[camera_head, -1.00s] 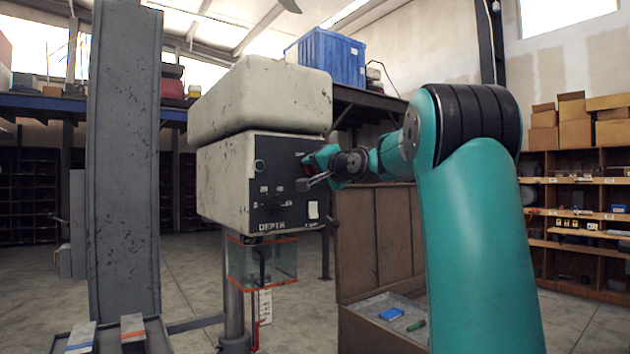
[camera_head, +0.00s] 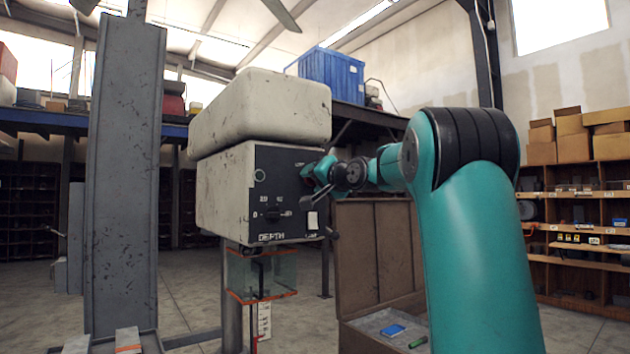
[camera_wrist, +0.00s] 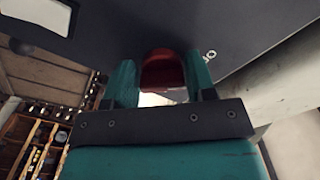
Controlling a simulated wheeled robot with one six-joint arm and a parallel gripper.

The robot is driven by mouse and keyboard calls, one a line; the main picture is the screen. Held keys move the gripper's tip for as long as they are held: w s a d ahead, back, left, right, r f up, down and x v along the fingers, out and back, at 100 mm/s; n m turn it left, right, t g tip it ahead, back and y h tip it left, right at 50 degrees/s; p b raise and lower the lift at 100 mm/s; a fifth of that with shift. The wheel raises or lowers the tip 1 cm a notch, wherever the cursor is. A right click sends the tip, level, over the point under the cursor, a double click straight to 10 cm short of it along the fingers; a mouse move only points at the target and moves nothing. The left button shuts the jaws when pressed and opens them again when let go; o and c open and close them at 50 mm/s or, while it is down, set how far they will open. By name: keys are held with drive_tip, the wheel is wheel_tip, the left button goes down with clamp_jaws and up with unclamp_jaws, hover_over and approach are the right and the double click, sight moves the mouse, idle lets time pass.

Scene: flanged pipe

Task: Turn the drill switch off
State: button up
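The drill (camera_head: 225,190) is a scuffed off-white machine with a dark front panel (camera_head: 270,190) marked DEPTH, carrying small labels and a dial. The red switch (camera_wrist: 163,70) shows in the wrist view between my two teal fingers, against the dark panel. My gripper (camera_head: 312,172) is at the panel's upper right; it also fills the middle of the wrist view (camera_wrist: 163,82). The fingers are apart, one on each side of the switch. Whether they touch its sides is unclear. In the head view the switch is hidden by my gripper.
A small handle (camera_head: 333,234) sticks out at the panel's lower right. A clear, red-edged guard (camera_head: 262,275) hangs below the drill. A grey column (camera_head: 122,180) stands at left. An open brown box (camera_head: 375,250) is behind and below my arm.

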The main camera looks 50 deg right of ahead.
drive_tip(key=shift+o, duration=1.3)
drive_tip(key=b+v, duration=0.4)
drive_tip(key=v, duration=1.3)
drive_tip(key=shift+s+b, duration=0.2)
drive_tip(key=shift+b, duration=0.2)
drive_tip(key=shift+w+a, duration=0.1)
drive_tip(key=shift+a, duration=0.05)
